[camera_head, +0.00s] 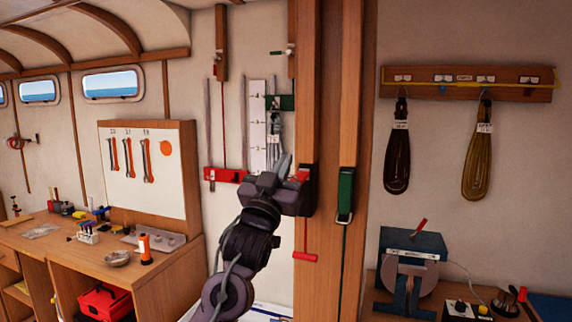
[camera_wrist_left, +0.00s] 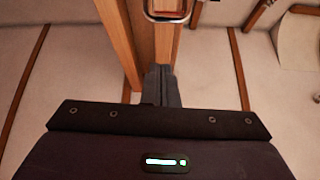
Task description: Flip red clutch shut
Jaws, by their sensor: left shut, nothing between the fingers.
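A dark clutch body with a red part (camera_head: 304,174) is on the wooden post, just right of my left gripper. The gripper partly covers it, and I cannot tell whether its lever is open or shut. My left gripper (camera_head: 284,164) is shut and empty, pointing up in front of the post's left edge. Its closed fingers show in the left wrist view (camera_wrist_left: 161,84), below a metal loop (camera_wrist_left: 168,14) on the wood. I cannot tell whether they touch anything. My right gripper is out of view.
A green clutch (camera_head: 346,190) hangs on the post to the right. A red T-handle (camera_head: 305,257) hangs below the red part. Another red fitting (camera_head: 225,175) is on the wall to the left. Coiled lines (camera_head: 397,150) hang on the right wall; a workbench (camera_head: 165,262) stands left.

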